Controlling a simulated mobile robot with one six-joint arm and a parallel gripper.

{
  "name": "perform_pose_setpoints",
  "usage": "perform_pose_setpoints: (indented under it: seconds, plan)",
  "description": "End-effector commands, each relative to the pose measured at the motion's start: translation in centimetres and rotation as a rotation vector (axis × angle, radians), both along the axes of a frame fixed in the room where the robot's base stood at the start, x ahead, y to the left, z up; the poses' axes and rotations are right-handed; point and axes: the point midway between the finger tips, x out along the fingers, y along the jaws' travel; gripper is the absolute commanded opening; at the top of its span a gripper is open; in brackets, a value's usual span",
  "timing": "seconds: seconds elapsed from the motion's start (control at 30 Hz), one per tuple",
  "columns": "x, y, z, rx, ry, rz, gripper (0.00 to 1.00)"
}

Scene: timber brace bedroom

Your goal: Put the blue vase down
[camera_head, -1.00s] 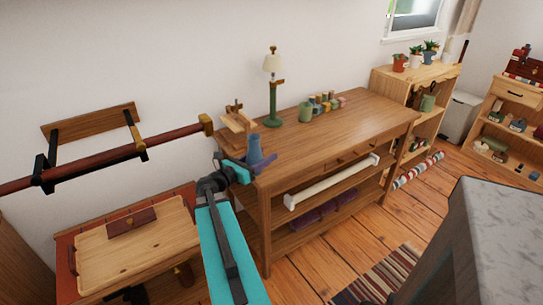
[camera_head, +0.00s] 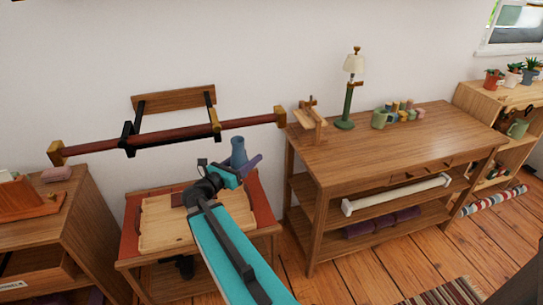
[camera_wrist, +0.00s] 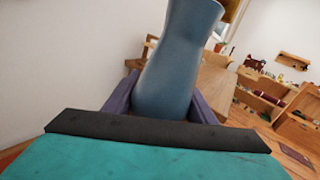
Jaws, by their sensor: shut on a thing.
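The blue vase (camera_head: 238,153) is held upright in my gripper (camera_head: 243,168). In the wrist view the vase (camera_wrist: 180,60) stands between the two purple fingers, which are shut on it. In the head view the gripper and vase are over the small red-brown table (camera_head: 130,250), near the back right of the wooden tray (camera_head: 160,235) on it. I cannot tell the exact height of the vase above the table. My arm hides part of the tray.
A rail with a dark red pole (camera_head: 175,136) is on the wall above the small table. A wooden cabinet (camera_head: 75,215) stands at the left.

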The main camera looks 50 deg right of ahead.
Motion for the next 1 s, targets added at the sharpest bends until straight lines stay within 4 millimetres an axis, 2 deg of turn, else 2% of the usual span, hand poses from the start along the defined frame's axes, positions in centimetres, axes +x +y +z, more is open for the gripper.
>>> perform_pose_setpoints:
  seconds: [0.03,0.2,0.5,0.7,1.0]
  plan:
    - [1.0,1.5,0.1,-0.001,0.0,0.025,0.2]
    - [3.6,5.8,0.0,-0.001,0.0,0.096,0.2]
    - [7.4,13.9,0.0,-0.001,0.0,0.223,0.2]
    - [9.3,19.6,0.0,-0.001,0.0,0.308,0.2]
    - [11.1,28.3,-0.1,-0.001,0.0,0.435,0.2]
